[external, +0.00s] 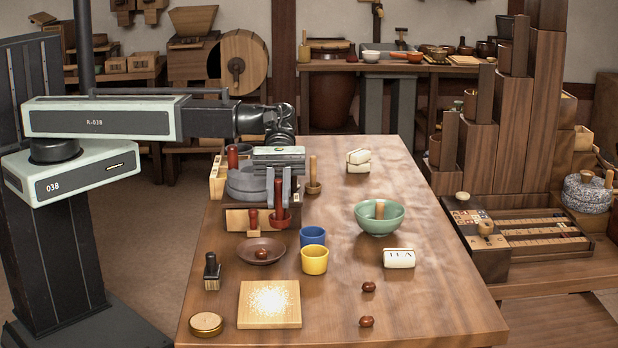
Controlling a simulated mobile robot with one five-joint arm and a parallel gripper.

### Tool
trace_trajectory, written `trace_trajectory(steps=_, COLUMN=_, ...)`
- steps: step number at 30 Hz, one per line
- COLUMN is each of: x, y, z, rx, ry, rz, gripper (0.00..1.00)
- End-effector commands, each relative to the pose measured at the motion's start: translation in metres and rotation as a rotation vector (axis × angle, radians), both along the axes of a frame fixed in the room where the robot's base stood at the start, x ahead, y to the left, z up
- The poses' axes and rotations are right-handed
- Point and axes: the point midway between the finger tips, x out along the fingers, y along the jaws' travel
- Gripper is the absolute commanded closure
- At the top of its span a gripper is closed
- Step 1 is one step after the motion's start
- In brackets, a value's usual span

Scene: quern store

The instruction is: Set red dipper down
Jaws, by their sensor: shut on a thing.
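My gripper (278,194) points down over the far left part of the wooden table (350,290). Its grey fingers are shut on the upright handle of the red dipper (280,218). I cannot tell whether the cup touches the table. The gripper body hides part of what stands behind it.
A green bowl (371,222) stands to the right. The table's right front is mostly clear.

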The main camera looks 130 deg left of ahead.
Motion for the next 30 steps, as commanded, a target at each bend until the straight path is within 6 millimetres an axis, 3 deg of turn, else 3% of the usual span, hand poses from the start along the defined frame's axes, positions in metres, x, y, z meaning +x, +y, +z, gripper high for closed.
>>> trace_trajectory(steps=1, x=0.006, y=-0.034, z=-0.003, rx=0.0, ry=0.001, rz=-0.053, gripper=1.0)
trace_trajectory(steps=6, x=0.014, y=-0.133, z=-0.008, rx=-0.004, ry=0.006, rz=-0.211, gripper=1.0)
trace_trajectory(steps=9, x=0.013, y=-0.177, z=-0.01, rx=-0.005, ry=0.008, rz=-0.282, gripper=1.0)
trace_trajectory(steps=12, x=0.011, y=-0.205, z=-0.011, rx=-0.005, ry=0.01, rz=-0.328, gripper=1.0)
trace_trajectory(steps=15, x=0.01, y=-0.219, z=-0.012, rx=-0.006, ry=0.011, rz=-0.351, gripper=1.0)
trace_trajectory(steps=20, x=0.009, y=-0.223, z=-0.014, rx=-0.006, ry=0.011, rz=-0.357, gripper=1.0)
trace_trajectory(steps=27, x=0.009, y=-0.222, z=-0.053, rx=-0.005, ry=0.011, rz=-0.355, gripper=1.0)
trace_trajectory(steps=30, x=0.009, y=-0.222, z=-0.056, rx=-0.006, ry=0.011, rz=-0.355, gripper=1.0)
